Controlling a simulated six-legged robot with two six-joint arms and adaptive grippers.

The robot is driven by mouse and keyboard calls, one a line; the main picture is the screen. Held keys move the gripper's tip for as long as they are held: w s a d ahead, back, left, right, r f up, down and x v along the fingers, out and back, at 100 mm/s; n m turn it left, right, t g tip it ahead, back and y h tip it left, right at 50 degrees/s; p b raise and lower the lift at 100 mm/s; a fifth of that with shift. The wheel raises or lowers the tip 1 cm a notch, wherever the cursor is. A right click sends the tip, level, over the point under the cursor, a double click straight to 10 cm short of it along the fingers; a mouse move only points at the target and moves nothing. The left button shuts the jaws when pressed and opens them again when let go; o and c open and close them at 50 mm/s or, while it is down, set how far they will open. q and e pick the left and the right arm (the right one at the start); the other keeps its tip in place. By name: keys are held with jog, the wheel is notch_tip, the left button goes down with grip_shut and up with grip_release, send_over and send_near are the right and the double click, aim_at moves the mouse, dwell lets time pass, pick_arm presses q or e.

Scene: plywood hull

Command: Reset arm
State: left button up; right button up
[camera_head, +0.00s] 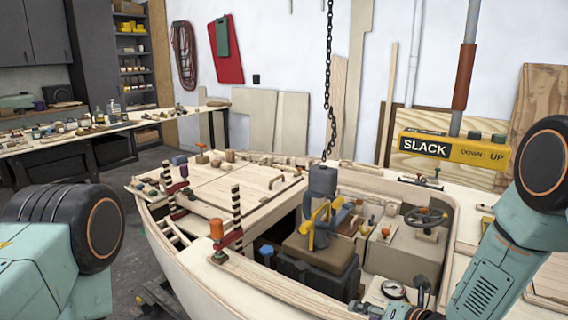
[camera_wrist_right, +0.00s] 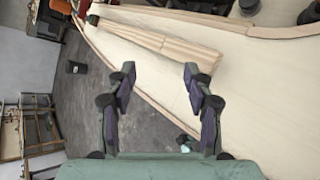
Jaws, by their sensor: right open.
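My right arm (camera_head: 490,270) comes in from the right edge in the head view and reaches down to the bottom edge. In the right wrist view my right gripper (camera_wrist_right: 159,75) is open, with two dark jointed fingers spread apart and nothing between them. Pale hull planking (camera_wrist_right: 145,50) and grey floor (camera_wrist_right: 75,105) show beyond the fingers. My left arm (camera_head: 60,245) is at the lower left of the head view, and its gripper is outside the picture.
The plywood hull (camera_head: 195,275) fills the middle. A grey engine block with yellow parts (camera_head: 318,220) sits in its opening, below a hanging chain (camera_head: 328,80). Orange-topped clamps (camera_head: 217,230) stand on the left. A yellow SLACK control box (camera_head: 455,150) is at right. A workbench (camera_head: 60,145) stands far left.

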jog(key=s+f+m, duration=0.2)
jog(key=s+f+m+g+h, duration=0.1)
jog(key=s+f+m, duration=0.1)
jog(key=s+m, duration=0.1)
jog(key=s+f+m+g, duration=0.1)
jog(key=s+f+m, duration=0.1)
jog(key=s+m, duration=0.1)
jog(key=shift+d+f, duration=0.15)
jog(key=shift+f, duration=0.05)
jog(key=s+d+f+m+g+h, duration=0.1)
jog(key=s+f+m+g, duration=0.15)
jog(key=s+m, duration=0.65)
jog(key=s+d+f+m+g+h, duration=0.1)
jog(key=s+d+m+g+h, duration=0.15)
jog(key=s+m, duration=0.65)
jog(key=s+f+m+g+h, duration=0.1)
jog(key=s+f+m+g, duration=0.15)
jog(key=s+m, duration=0.65)
notch_tip(320, 180, down, 12)
jog(key=s+n+b, duration=0.2)
jog(key=b, duration=1)
jog(key=shift+d+n, duration=0.2)
jog(key=shift+n, duration=0.2)
jog(key=shift+s, duration=0.1)
